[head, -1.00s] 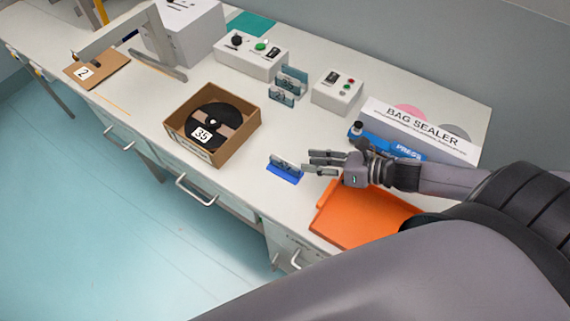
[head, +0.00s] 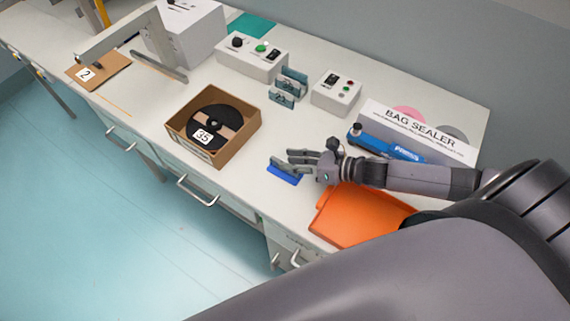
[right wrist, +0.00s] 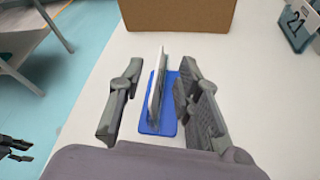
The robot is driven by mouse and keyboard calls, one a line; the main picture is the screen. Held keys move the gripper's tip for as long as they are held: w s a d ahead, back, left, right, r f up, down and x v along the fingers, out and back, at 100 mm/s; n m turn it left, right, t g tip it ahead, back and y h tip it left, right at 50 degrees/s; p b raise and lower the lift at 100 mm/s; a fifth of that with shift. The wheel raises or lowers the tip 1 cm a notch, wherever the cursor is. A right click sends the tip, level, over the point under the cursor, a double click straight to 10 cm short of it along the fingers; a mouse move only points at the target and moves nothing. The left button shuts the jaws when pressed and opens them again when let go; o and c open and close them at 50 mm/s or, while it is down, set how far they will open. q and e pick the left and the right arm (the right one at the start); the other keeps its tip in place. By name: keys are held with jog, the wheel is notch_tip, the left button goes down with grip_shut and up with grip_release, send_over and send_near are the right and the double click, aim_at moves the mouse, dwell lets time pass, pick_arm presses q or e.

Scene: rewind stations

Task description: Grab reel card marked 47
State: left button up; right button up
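A thin light card (right wrist: 157,82) stands upright in a blue stand (right wrist: 169,118) on the bench. It is seen nearly edge-on in the right wrist view, and its number cannot be read. My right gripper (right wrist: 162,75) is open, with one finger on each side of the card and a gap on both sides. In the head view my right gripper (head: 281,160) is over the blue stand (head: 284,178) and hides most of the card. My left gripper (right wrist: 17,150) shows small at the lower left of the right wrist view, its fingers apart.
A cardboard box (head: 240,140) with a reel marked 35 stands to the left. An orange tray (head: 350,222) lies right of the stand, near the bag sealer (head: 415,128). The bench's front edge is close.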

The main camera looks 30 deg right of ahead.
grip_shut()
dwell(1.4)
